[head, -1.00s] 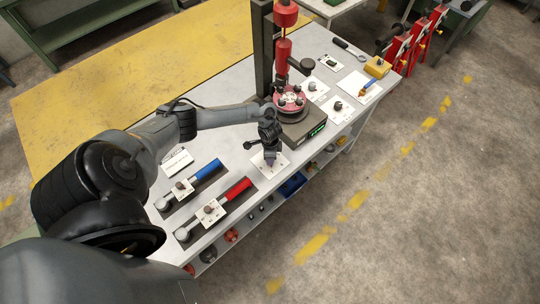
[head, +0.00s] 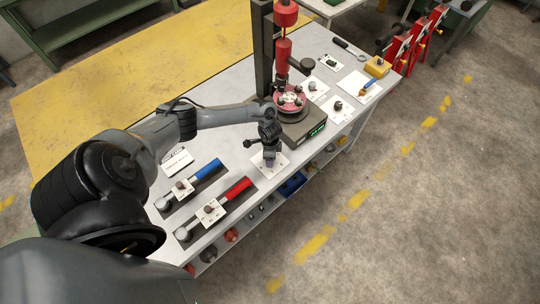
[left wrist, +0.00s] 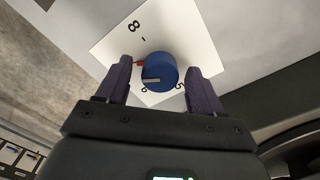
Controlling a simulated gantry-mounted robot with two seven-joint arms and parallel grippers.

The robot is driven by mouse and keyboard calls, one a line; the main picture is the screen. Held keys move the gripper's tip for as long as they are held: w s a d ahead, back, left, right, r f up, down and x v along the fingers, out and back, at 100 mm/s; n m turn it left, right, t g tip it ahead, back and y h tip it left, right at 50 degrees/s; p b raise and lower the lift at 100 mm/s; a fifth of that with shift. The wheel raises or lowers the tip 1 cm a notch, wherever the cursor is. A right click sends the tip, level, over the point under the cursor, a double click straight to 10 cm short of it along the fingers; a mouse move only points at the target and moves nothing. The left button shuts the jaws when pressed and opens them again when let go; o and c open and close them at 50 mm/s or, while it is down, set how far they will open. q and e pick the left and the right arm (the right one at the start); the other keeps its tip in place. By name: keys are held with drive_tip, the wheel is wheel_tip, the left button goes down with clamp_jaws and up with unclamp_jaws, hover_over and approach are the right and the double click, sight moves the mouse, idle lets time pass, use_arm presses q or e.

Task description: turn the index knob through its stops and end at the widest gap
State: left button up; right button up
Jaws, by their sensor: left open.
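The index knob (left wrist: 160,72) is a blue round cap with a pale mark on its near edge, on a white plate (left wrist: 125,30) in the left wrist view. A small red pointer (left wrist: 139,63) sticks out at its left. The plate shows an "8" at upper left and other figures partly covered by the knob. My left gripper (left wrist: 160,78) is open, a purple finger on each side of the knob with gaps on both sides. In the head view the left gripper (head: 270,161) is over the plate (head: 282,160); the knob is hidden there. My right gripper is not visible.
A red press with a red round fixture (head: 292,98) stands on a dark base behind the gripper. Blue (head: 208,169) and red (head: 236,190) handled tools lie at the near left of the grey bench. White cards (head: 338,107) with small parts lie at right.

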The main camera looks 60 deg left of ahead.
use_arm(q)
wheel_tip(320, 180, up, 11)
drive_tip(key=p, duration=0.1)
idle(0.7)
drive_tip(key=shift+f, duration=0.1)
